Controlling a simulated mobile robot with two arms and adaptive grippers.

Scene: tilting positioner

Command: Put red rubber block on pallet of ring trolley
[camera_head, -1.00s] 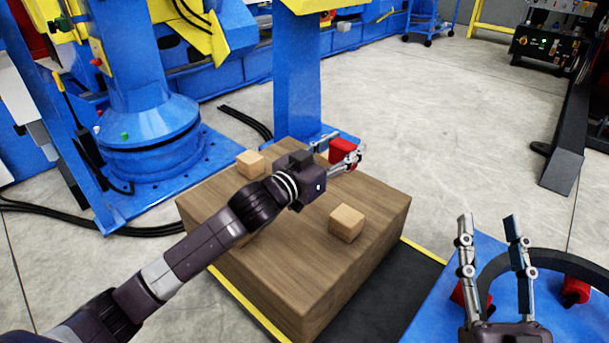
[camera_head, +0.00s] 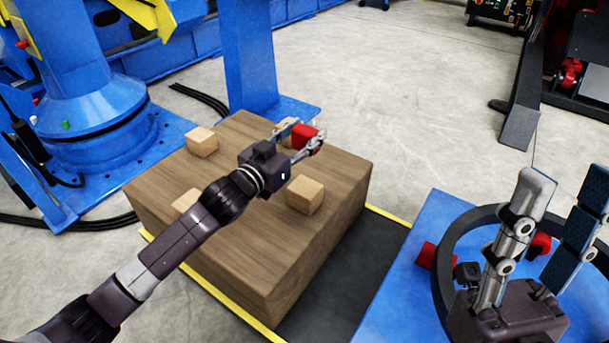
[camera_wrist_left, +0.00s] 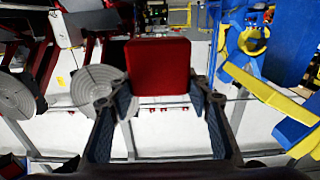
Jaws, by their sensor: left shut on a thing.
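The red rubber block (camera_head: 304,136) is held between the fingertips of my left gripper (camera_head: 300,139), near the far right part of the wooden box top. In the left wrist view the red block (camera_wrist_left: 158,66) sits between the two fingers (camera_wrist_left: 158,115), which close on its sides. My right gripper (camera_head: 566,195) is open and empty at the lower right, in front of the ring trolley. The ring trolley shows as a blue platform (camera_head: 385,305) with a dark ring (camera_head: 462,222) and red fittings (camera_head: 427,256). My right gripper hides part of the ring; I cannot make out a separate pallet.
The wooden box (camera_head: 250,235) carries several light wood blocks, one at front right (camera_head: 305,196) and one at back left (camera_head: 202,142). A blue column (camera_head: 248,60) stands behind it. A dark floor strip with a yellow edge (camera_head: 388,215) separates box and trolley.

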